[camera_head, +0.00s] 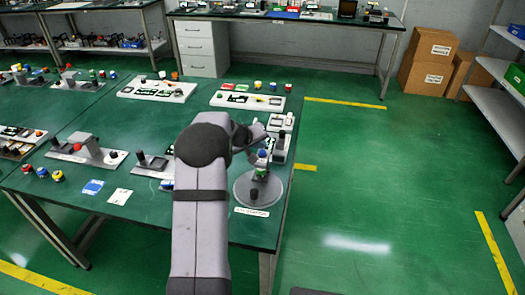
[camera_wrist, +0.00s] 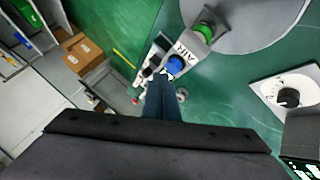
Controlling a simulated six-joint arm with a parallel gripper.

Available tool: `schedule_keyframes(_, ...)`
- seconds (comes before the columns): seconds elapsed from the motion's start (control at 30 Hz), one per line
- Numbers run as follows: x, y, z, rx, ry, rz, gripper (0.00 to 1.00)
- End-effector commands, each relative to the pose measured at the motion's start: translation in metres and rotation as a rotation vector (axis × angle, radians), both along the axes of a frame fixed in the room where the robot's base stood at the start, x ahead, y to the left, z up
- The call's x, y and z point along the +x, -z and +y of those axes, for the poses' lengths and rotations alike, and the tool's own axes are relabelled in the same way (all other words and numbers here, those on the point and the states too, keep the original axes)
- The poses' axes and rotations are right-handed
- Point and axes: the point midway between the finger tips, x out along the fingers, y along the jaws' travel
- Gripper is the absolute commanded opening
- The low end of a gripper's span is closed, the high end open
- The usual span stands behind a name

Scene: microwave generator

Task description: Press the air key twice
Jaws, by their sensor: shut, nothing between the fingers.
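A small unit with a label reading AIR (camera_wrist: 185,48) shows in the wrist view. A round blue key (camera_wrist: 176,61) and a round green key (camera_wrist: 204,31) lie on either side of the label. I cannot tell for sure which one the label names. The blue key (camera_head: 262,153) also shows in the head view, beside my wrist. My gripper (camera_wrist: 168,77) is shut and empty, its dark fingertips right by the blue key; contact cannot be told.
A large round grey plate (camera_head: 244,190) stands at the table's near right corner. A white panel with a black knob (camera_wrist: 288,97) lies to the right in the wrist view. Several other devices stand on the green table (camera_head: 135,225). Cardboard boxes (camera_head: 428,62) stand at the back.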

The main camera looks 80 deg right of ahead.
Motion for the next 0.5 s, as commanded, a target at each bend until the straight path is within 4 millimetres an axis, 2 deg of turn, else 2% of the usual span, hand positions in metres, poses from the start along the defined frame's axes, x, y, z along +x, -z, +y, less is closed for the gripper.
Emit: schedule_keyframes(0.5, 0.0001, -0.0073, -0.0005, -0.002, 0.000, 0.000, 0.00)
